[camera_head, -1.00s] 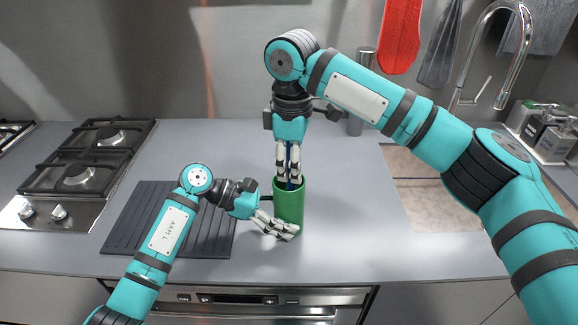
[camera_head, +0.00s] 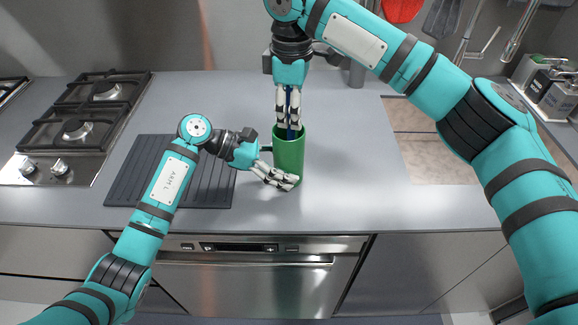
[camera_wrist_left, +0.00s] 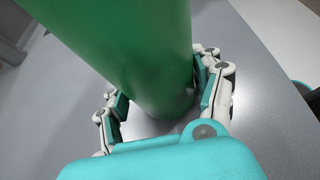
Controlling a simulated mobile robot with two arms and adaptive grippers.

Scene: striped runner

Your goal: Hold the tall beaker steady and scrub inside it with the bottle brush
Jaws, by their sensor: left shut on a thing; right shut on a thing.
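The tall green beaker (camera_head: 289,150) stands upright on the grey counter. My left gripper (camera_head: 280,178) is shut around its lower part from the left. In the left wrist view the beaker (camera_wrist_left: 120,45) fills the upper middle, with the fingers of my left gripper (camera_wrist_left: 165,100) on both sides of it. My right gripper (camera_head: 288,108) points straight down over the beaker's mouth and is shut on the bottle brush (camera_head: 289,100), of which a dark blue strip shows between the fingers. The brush's lower part is hidden inside the beaker.
A dark ribbed mat (camera_head: 130,172) lies left of the beaker, partly under my left arm. A gas hob (camera_head: 85,115) is farther left. A sink (camera_head: 425,150) with a tap (camera_head: 515,35) is at the right. A grey cylinder (camera_head: 357,72) stands behind. The counter's front edge is close to the beaker.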

